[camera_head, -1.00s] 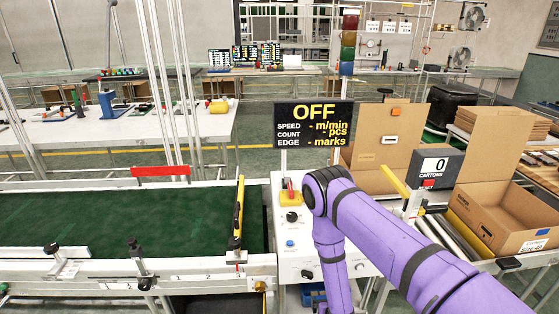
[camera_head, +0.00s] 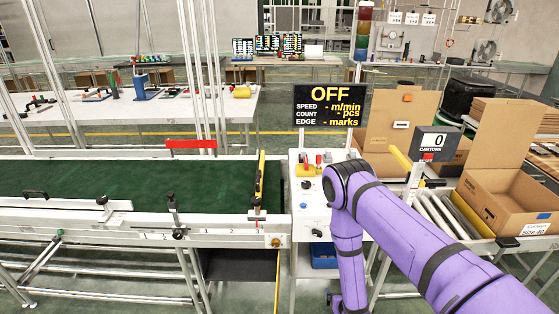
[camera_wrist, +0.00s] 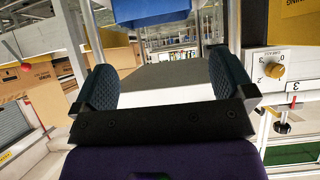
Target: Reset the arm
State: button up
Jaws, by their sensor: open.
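My purple arm (camera_head: 410,232) reaches in from the lower right in the head view and bends down in front of the control panel. My gripper (camera_wrist: 165,88) shows in the wrist view with its two dark finger pads wide apart. Nothing is between them. In the head view only a dark part of the wrist shows at the bottom, and the fingers cannot be made out. A blue bin (camera_wrist: 150,10) is beyond the fingers at the top of the wrist view; it also shows beside my forearm in the head view (camera_head: 322,254).
The green conveyor belt (camera_head: 130,190) lies left of my arm. The control panel (camera_head: 312,212) with knobs stands close behind my arm, under a sign (camera_head: 329,106) reading OFF. Open cardboard cartons (camera_head: 500,200) and rollers (camera_head: 437,215) are at the right.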

jog(key=w+r+g, duration=0.1)
jog(key=w+r, duration=0.3)
jog(key=r, duration=0.3)
jog(key=w+a+r+m, duration=0.1)
jog(key=w+r, duration=0.2)
jog(key=r, duration=0.4)
jog(key=w+r+g, duration=0.1)
jog(key=w+r, duration=0.3)
jog(key=r, duration=0.3)
notch_tip(320, 180, up, 23)
jog(key=s+d+g, duration=0.1)
jog(key=s+d, duration=0.1)
jog(key=s, duration=0.1)
jog(key=s+d+r+g, duration=0.1)
jog(key=s+d+r, duration=0.3)
jog(key=s+r, duration=1.1)
jog(key=s+d+r, duration=0.1)
jog(key=s+r, duration=0.2)
jog(key=s, duration=0.3)
jog(key=s+d+r+g, duration=0.1)
jog(key=s+r, duration=0.2)
jog(key=s, duration=0.4)
jog(key=s+d+r+n+g, duration=0.1)
jog(key=s+r, duration=0.2)
jog(key=s, duration=0.3)
jog(key=shift+s+d, duration=0.25)
jog(key=shift+s, duration=0.15)
jog(key=shift+a+r, duration=0.1)
jog(key=shift+a, duration=0.05)
